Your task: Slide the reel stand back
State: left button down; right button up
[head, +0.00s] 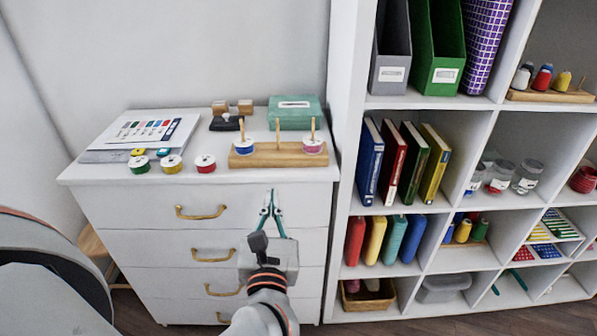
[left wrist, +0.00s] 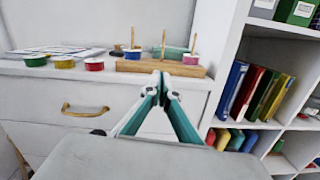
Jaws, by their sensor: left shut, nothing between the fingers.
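The reel stand is a wooden board (head: 268,158) with three upright pegs on the cabinet top near its front edge. A blue-and-white reel (head: 244,146) is on its left peg and a purple one (head: 313,145) on its right peg; the middle peg is bare. The stand also shows in the left wrist view (left wrist: 150,68). My left gripper (head: 271,194) is shut and empty, in front of the top drawer, below the stand. In the left wrist view its teal fingers (left wrist: 160,80) meet just in front of the board; I cannot tell whether they touch it. My right gripper is not seen.
Green, yellow and red reels (head: 172,164) stand left of the stand. Behind are a teal box (head: 295,112), a black stamp-like item (head: 226,122) and papers (head: 146,132). A tall white shelf (head: 347,110) rises close on the right. Cabinet top between stand and teal box is clear.

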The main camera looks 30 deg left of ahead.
pick_arm(q)
jog(key=f+n, duration=0.1)
send_near(279, 151)
jog(key=w+a, duration=0.1)
jog(key=w+p, duration=0.1)
jog(key=shift+w+a+r+g+h, duration=0.25)
jog(key=shift+a+r+g+h, duration=0.05)
jog(key=shift+a+h, duration=0.1)
jog(key=shift+w, duration=0.1)
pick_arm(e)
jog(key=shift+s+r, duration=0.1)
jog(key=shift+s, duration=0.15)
pick_arm(q)
jog(key=b+x, duration=0.1)
jog(key=x, duration=0.8)
jog(key=shift+w+a, duration=0.25)
jog(key=shift+w, duration=0.1)
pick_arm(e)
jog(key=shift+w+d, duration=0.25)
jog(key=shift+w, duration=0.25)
